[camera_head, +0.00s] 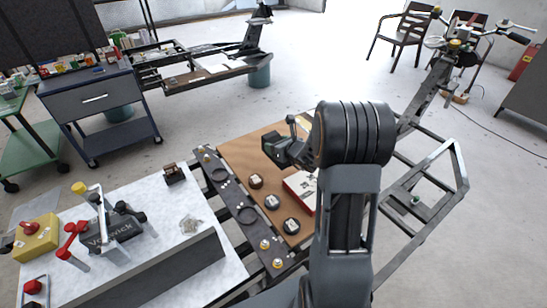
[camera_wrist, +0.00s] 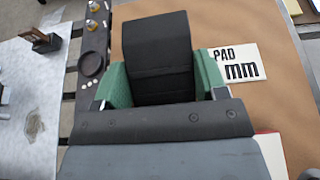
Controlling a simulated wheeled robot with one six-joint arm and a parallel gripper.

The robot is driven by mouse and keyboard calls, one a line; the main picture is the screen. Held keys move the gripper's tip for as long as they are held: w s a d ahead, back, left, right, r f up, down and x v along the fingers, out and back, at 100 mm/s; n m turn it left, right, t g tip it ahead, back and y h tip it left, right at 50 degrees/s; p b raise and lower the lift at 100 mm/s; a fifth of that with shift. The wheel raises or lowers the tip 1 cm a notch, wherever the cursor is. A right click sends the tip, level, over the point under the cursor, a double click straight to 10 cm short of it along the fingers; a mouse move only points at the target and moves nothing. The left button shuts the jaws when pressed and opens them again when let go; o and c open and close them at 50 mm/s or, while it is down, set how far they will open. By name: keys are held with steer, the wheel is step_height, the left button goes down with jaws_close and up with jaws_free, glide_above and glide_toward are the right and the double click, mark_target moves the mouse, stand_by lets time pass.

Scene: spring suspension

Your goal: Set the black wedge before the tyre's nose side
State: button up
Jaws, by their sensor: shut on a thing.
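My gripper (camera_wrist: 162,88) is shut on the black wedge (camera_wrist: 157,50), whose dark body stands up between the two green finger pads in the wrist view. In the head view my gripper (camera_head: 284,150) is above the brown board, left of my dark arm joint, and the wedge there is hard to tell from the dark fingers. The wedge's lower end is hidden by the gripper in the wrist view. I cannot make out a tyre in either view.
A "PAD mm" card (camera_wrist: 238,64) lies beside the gripper. A dark rail (camera_head: 236,208) borders the board.

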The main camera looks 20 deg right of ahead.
steer(key=w+f, duration=0.4)
steer(key=f, duration=0.1)
steer(key=shift+a+f+b, duration=0.1)
steer(key=shift+a+b, duration=0.05)
steer(key=shift+b, duration=0.2)
steer(key=shift+w+f, duration=0.15)
steer(key=shift+f, duration=1.45)
steer(key=shift+f+b, duration=0.2)
steer(key=shift+b, duration=0.25)
steer(key=o, duration=0.7)
steer(key=shift+f, duration=0.1)
steer(key=o, duration=0.5)
